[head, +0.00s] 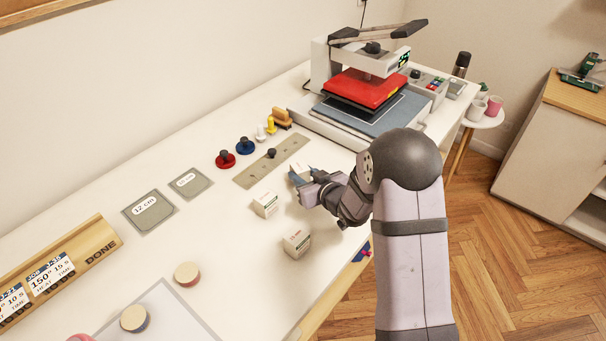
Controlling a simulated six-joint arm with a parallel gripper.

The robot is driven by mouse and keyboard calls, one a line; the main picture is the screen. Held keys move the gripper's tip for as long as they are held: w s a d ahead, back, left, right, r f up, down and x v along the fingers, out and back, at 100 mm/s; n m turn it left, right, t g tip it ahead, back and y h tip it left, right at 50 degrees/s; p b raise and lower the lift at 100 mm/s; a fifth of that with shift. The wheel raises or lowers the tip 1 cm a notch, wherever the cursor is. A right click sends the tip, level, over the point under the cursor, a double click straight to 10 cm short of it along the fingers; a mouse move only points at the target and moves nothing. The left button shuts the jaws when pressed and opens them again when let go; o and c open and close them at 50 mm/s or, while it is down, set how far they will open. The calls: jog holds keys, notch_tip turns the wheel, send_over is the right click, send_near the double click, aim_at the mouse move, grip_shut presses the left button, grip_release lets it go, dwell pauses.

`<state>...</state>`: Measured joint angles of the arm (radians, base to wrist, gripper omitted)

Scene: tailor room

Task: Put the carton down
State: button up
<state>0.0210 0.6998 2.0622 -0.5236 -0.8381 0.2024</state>
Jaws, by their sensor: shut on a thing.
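My gripper (302,181) is shut on a small white carton (301,169), at the right half of the white table in the head view. The fingers and wrist cover part of this carton, and I cannot tell whether its underside touches the table. A second white carton (265,204) stands on the table to the left of and nearer than my gripper. A third white carton (297,243) stands nearer still, close to the table's front edge.
A heat press (368,88) with a red plate stands behind my gripper. Two labelled squares, round pieces and a wooden DONE rack (85,258) occupy the left. The table between is bare.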

jog(key=shift+f, duration=0.1)
jog(key=shift+f, duration=0.15)
jog(key=o, duration=1.1)
jog(key=shift+c, duration=0.2)
jog(key=shift+r, duration=0.3)
jog(key=b+v, duration=0.1)
jog(key=v, duration=1.1)
jog(key=shift+d, duration=0.1)
